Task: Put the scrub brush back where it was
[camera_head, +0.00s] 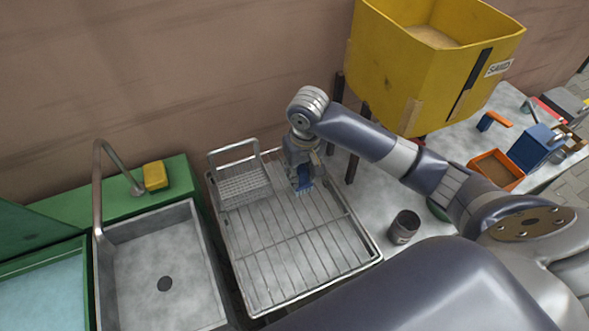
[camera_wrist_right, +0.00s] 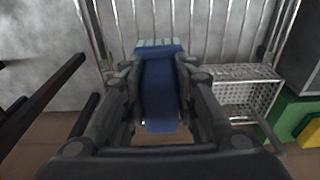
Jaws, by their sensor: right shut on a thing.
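The scrub brush (camera_wrist_right: 160,90) shows in the right wrist view as a blue body with a pale strip at its far end. My right gripper (camera_wrist_right: 160,80) is shut on it, one finger on each side. In the head view, my right gripper (camera_head: 304,180) points down over the back part of the wire drying rack (camera_head: 290,262), with a bit of the blue brush (camera_head: 305,188) below its fingers. I cannot tell whether the brush touches the rack. My left gripper is not in view.
A wire basket (camera_head: 243,187) stands at the rack's back left, just left of the gripper. A sink (camera_head: 165,275) with a tap (camera_head: 100,190) and a yellow sponge (camera_head: 155,175) are further left. A dark cup (camera_head: 403,227) and a yellow bin (camera_head: 420,75) are right.

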